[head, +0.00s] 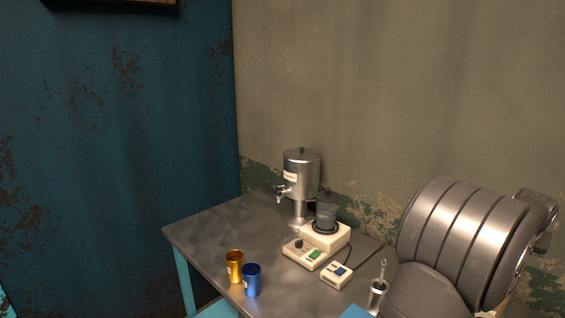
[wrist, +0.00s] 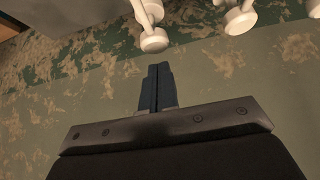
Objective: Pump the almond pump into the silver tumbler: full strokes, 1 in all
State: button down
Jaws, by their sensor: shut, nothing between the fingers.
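My gripper (wrist: 156,90) shows in the wrist view with its two dark fingers together and nothing between them. Just beyond the fingertips, at the top edge, is a white pump-like part (wrist: 152,38) with a round end. More white parts (wrist: 240,20) of the same kind are to its right, cut off by the edge. I see no label on them, so I cannot tell which is the almond pump. Neither touches the fingers as far as I can see. No tumbler that I can be sure is the silver one shows. In the head view my arm hides the right side, and the gripper is out of sight.
Walls stand behind.

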jog(key=shift+f, duration=0.1)
jog(key=shift+f, duration=1.55)
jog(key=shift+r, duration=1.55)
notch_tip(320, 180, up, 6)
jog(key=shift+f, duration=3.5)
